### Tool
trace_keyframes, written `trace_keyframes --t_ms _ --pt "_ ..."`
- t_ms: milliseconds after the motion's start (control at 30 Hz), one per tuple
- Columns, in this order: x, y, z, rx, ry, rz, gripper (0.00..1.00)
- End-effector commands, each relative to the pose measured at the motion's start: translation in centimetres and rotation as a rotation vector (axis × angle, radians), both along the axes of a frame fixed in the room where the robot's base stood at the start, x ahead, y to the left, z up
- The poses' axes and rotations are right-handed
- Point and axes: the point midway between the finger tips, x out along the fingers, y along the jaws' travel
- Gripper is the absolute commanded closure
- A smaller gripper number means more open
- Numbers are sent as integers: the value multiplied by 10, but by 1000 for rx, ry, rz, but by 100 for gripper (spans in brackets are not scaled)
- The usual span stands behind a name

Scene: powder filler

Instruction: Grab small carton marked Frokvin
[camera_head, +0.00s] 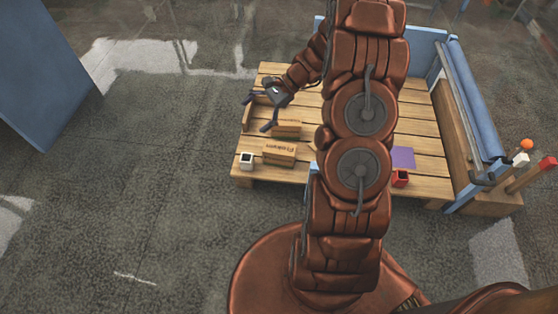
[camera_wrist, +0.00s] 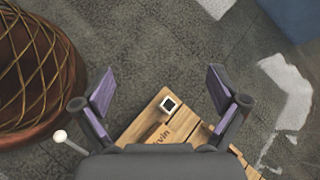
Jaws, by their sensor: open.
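A small brown carton marked Frokvin (camera_head: 279,153) lies near the front left of the wooden pallet table in the head view. Its lettering partly shows in the wrist view, where the carton (camera_wrist: 182,125) is cut off by the gripper body. A second brown carton (camera_head: 287,129) lies just behind it; no marking is readable on it. My gripper (camera_head: 257,113) is above the left edge of the slats, behind and left of the marked carton. In the wrist view my gripper (camera_wrist: 162,92) has its fingers spread wide with nothing between their pads.
A white open-topped cube (camera_head: 246,160) stands left of the marked carton, at the slatted table's (camera_head: 421,168) corner. A red box (camera_head: 400,179) and a purple sheet (camera_head: 403,157) are to the right. A blue-railed frame (camera_head: 470,95) bounds the right side. Open floor lies left.

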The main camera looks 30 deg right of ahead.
Motion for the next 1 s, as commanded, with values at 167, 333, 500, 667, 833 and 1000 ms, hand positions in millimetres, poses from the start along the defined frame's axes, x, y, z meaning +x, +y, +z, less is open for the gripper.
trace_keyframes --t_ms 167,333,500,667,833,1000 --pt "18 -40 -77 84 42 -170 3" --pt "29 -80 -141 157 72 -330 3" --pt "32 -120 -210 232 102 -489 3" --pt "29 -153 -267 296 128 -623 3" --pt "24 -176 -305 339 141 -718 3" --pt "24 -184 -319 356 146 -754 3"
